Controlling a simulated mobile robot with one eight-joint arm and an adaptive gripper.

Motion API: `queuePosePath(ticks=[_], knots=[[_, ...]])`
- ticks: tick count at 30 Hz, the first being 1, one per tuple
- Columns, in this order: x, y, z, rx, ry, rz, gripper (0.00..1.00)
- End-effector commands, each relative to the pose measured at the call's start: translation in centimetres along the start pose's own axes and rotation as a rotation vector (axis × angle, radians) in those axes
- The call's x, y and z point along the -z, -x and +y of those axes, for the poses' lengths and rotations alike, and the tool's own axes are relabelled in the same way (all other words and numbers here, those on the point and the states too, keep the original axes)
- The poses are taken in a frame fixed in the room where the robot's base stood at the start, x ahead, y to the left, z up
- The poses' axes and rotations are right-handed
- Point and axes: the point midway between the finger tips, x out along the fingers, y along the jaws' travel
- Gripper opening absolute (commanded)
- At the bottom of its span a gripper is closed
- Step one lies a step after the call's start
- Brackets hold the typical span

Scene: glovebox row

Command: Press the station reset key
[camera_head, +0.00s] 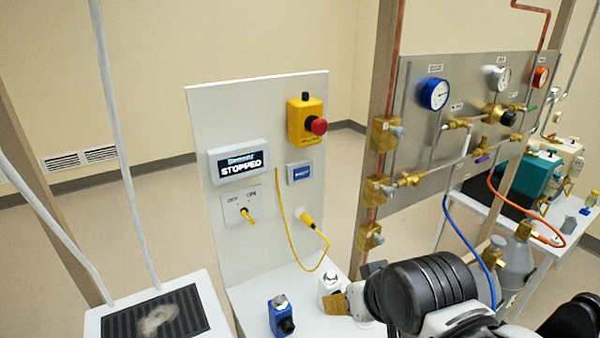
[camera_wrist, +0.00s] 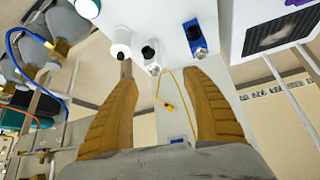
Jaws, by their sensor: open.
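The likely reset key is a small blue key (camera_head: 300,172) on the upright white panel (camera_head: 213,115), below the yellow box with the red stop button (camera_head: 318,125). Its lettering is too small to read surely. To its left, a display (camera_head: 241,162) reads STOPPED. My gripper (camera_wrist: 158,72) is open and empty in the wrist view, its two ochre fingers spread. In the head view one ochre finger (camera_head: 335,304) shows low in front of the panel, below and apart from the key. The rest of the gripper is hidden by my arm.
An OFF/ON switch (camera_head: 243,213) and a yellow cable (camera_head: 284,229) are on the panel. A blue device (camera_head: 281,318) and a white block (camera_head: 328,285) stand on the shelf near my finger. Gas piping and gauges (camera_head: 435,93) stand right.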

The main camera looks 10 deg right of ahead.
Motion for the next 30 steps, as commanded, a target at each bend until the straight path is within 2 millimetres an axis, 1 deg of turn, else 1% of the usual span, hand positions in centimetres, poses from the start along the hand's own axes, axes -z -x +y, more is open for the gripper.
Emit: queuePosePath(ticks=[14,15,17,18,19,20,30], knots=[[0.00,0.00,0.00,0.000,0.000,0.000,0.57],[0.00,0.00,0.00,0.000,0.000,0.000,0.46],[0.00,0.00,0.00,0.000,0.000,0.000,0.28],[0.00,0.00,0.00,0.000,0.000,0.000,0.16],[0.00,0.00,0.00,0.000,0.000,0.000,0.07],[0.00,0.00,0.00,0.000,0.000,0.000,0.00],[0.00,0.00,0.00,0.000,0.000,0.000,0.00]])
